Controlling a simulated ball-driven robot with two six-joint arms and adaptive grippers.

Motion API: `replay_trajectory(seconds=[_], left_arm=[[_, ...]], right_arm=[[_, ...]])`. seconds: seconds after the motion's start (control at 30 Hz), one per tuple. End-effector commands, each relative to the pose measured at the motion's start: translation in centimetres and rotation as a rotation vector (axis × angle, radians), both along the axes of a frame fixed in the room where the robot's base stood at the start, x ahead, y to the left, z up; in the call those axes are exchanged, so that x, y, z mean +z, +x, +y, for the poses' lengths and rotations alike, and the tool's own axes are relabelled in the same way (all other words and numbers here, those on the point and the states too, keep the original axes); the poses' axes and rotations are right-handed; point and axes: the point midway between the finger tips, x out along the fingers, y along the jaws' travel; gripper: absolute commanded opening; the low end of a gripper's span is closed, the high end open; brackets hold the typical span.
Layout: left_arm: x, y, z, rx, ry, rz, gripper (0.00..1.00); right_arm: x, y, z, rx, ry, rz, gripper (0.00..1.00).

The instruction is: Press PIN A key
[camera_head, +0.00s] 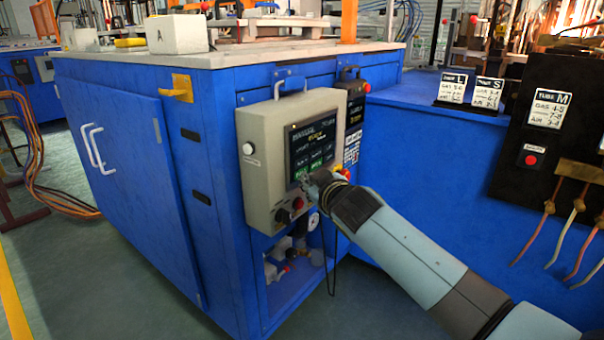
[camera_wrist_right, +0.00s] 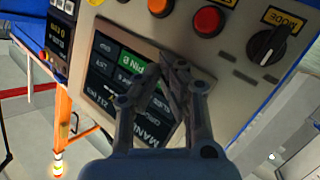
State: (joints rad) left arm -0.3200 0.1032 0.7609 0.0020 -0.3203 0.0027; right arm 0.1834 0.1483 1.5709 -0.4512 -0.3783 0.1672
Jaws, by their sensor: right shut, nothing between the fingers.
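The control panel's dark touch screen (camera_head: 312,143) shows several small keys, some of them green, on the beige box. In the right wrist view the screen (camera_wrist_right: 104,66) appears rotated, with a green key reading PIN B (camera_wrist_right: 134,65). I cannot make out a PIN A label; the fingers cover part of the screen beside the PIN B key. My right gripper (camera_head: 312,181) is at the screen's lower edge. In the right wrist view its shut, empty fingertips (camera_wrist_right: 176,68) lie over the screen. I cannot tell whether they touch it. My left gripper is not in view.
Below the screen, the box carries a red button (camera_wrist_right: 207,20), an orange button (camera_wrist_right: 160,6) and a black rotary knob (camera_wrist_right: 267,45). A dark keypad unit (camera_head: 354,115) hangs to the right.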

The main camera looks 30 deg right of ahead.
Motion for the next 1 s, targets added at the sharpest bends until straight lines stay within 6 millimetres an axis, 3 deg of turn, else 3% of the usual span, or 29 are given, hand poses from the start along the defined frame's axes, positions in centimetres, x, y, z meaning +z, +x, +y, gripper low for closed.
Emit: replay_trajectory(seconds=[0.67,1.0], left_arm=[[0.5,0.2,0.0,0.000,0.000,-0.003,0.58],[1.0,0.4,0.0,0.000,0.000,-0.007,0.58]], right_arm=[[0.0,-1.6,-0.7,0.000,-0.001,0.000,0.00],[0.0,-4.6,-1.9,0.000,-0.003,0.002,0.00]])
